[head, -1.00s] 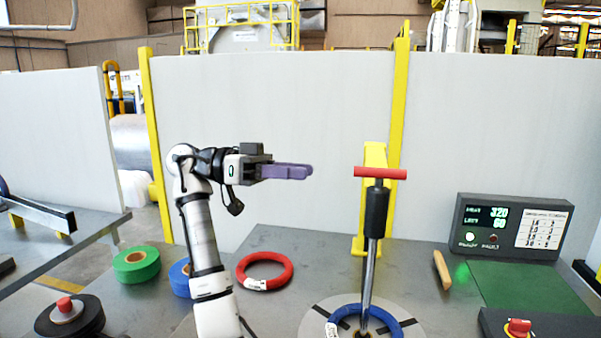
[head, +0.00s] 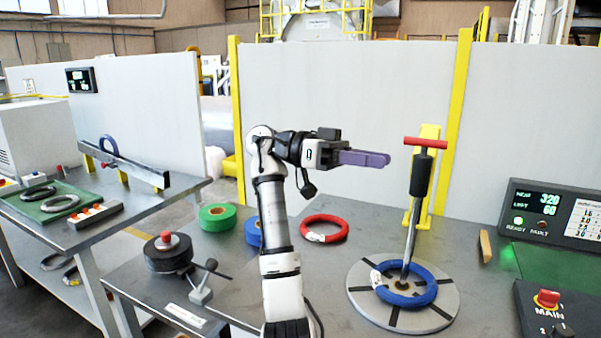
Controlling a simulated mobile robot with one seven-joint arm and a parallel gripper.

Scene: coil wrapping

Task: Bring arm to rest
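My arm stands up from the lower middle of the head view, bent at the elbow. My gripper (head: 364,158) points right, held level well above the table. Its purple fingers are seen from the side, so whether they are open or shut cannot be told. No held object shows at the fingers.
A blue coil (head: 434,284) lies on a round plate (head: 440,318) around a leaning post with a red T-handle (head: 426,142). A red coil (head: 324,228), green roll (head: 217,217) and control box (head: 550,305) are on the table. A side bench (head: 150,212) stands left.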

